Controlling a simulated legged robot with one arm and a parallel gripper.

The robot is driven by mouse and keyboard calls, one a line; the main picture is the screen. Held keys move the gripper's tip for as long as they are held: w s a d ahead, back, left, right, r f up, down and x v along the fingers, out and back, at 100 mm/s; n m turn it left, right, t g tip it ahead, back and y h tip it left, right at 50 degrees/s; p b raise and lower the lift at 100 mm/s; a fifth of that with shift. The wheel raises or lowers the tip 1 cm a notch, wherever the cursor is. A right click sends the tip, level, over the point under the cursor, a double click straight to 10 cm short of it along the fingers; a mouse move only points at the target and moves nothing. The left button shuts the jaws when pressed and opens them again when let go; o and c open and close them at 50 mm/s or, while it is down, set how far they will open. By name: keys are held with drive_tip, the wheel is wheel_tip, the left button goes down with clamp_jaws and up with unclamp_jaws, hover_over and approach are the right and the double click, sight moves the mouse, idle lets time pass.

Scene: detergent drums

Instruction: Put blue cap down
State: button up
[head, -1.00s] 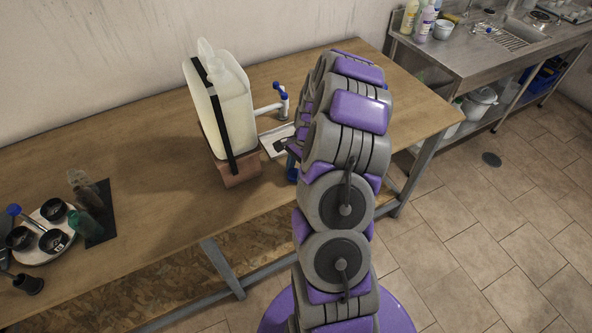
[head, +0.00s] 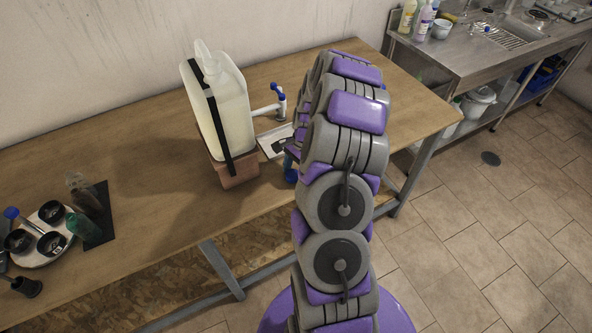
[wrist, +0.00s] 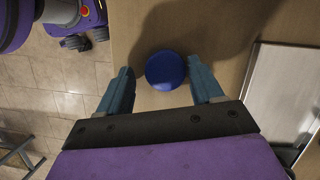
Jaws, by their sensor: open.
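The blue cap (wrist: 165,70) is a round disc seen from above in the wrist view, over the wooden tabletop. It appears to rest on the wood. My gripper (wrist: 159,66) is open, with one teal finger on each side of the cap and visible gaps between fingers and cap. In the head view a blue spot, likely the cap (head: 291,175), shows at the table's front edge beside my arm. My arm hides most of the gripper there.
A pale drum (head: 232,110) with a black strap stands on a brown block (head: 238,172) to the left, its blue-ended tap (head: 278,95) facing right. A white tray (head: 272,146) lies nearby. A round plate (head: 32,258) with black cups is far left.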

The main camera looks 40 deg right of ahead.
drive_tip(key=a+p+v, duration=0.1)
drive_tip(key=p+v, duration=0.1)
drive_tip(key=v, duration=0.9)
drive_tip(key=a+r+n, duration=0.5)
drive_tip(key=a+r, duration=0.4)
drive_tip(key=a, duration=0.4)
drive_tip(key=s+a+r+n+g+h, duration=0.1)
drive_tip(key=s+a+r+n, duration=0.25)
drive_tip(key=s+a, duration=0.35)
drive_tip(key=s+a+r+n+h, duration=0.1)
drive_tip(key=s+a+r+n, duration=0.2)
drive_tip(key=s+a+n, duration=0.3)
drive_tip(key=s+a+n+h, duration=0.1)
drive_tip(key=s+a+n, duration=0.3)
drive_tip(key=s, duration=0.9)
drive_tip(key=shift+s+f+g, duration=0.15)
drive_tip(key=shift+s+g, duration=0.1)
drive_tip(key=shift+g, duration=0.05)
